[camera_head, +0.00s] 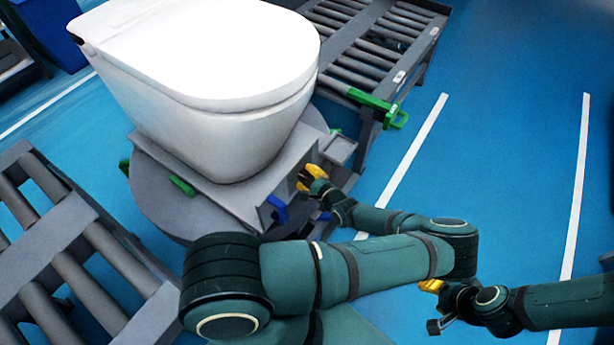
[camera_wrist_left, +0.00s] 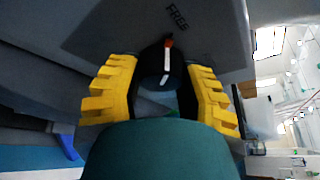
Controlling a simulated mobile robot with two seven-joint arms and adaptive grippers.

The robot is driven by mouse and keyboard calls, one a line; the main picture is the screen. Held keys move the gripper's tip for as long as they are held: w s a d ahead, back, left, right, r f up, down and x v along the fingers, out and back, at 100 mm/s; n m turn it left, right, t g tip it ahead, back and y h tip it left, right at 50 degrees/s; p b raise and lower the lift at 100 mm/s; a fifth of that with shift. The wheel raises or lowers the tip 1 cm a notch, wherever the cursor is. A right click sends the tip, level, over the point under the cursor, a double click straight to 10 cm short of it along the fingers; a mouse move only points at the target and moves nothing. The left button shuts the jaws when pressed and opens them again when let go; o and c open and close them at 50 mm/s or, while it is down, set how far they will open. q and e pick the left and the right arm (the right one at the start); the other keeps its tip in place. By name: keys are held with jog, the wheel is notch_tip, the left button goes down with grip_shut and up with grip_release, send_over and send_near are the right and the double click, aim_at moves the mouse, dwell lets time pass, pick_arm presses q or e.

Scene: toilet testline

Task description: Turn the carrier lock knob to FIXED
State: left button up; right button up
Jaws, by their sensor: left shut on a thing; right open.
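The carrier lock knob (camera_wrist_left: 166,72) is dark and round, with a white pointer bar tipped in red. The pointer lies toward the "FREE" label (camera_wrist_left: 177,18) on the grey panel; no FIXED label can be read. My left gripper (camera_head: 312,178) reaches the carrier's side panel, and in the left wrist view its yellow fingers sit on both sides of the knob, shut on it. In the head view the fingers hide the knob. My right gripper (camera_head: 434,306) is open and empty, low at the right, away from the carrier.
A white toilet (camera_head: 215,70) stands on the grey carrier on a round turntable (camera_head: 160,205). A blue lever (camera_head: 278,208) sits just left of my left gripper. Roller conveyors stand at the back (camera_head: 370,45) and at left (camera_head: 70,250).

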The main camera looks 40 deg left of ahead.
pick_arm(q)
jog(key=shift+m+g+h+p, duration=0.3)
jog(key=shift+m+g+p, duration=0.3)
jog(key=shift+m+p, duration=0.25)
jog(key=shift+s+a+m+g, duration=0.1)
jog(key=shift+m+g, duration=0.5)
jog(key=shift+m, duration=0.35)
jog(key=shift+m+g+h, duration=0.4)
jog(key=shift+m+g, duration=0.3)
jog(key=shift+m, duration=0.2)
jog(key=shift+f+m+g+b, duration=0.1)
jog(key=shift+m+g+b, duration=0.6)
jog(key=shift+m+g, duration=0.15)
jog(key=m+g+b, duration=0.2)
jog(key=m, duration=0.1)
jog(key=shift+s, duration=0.1)
jog(key=shift+m+g, duration=0.25)
jog(key=shift+g, duration=0.1)
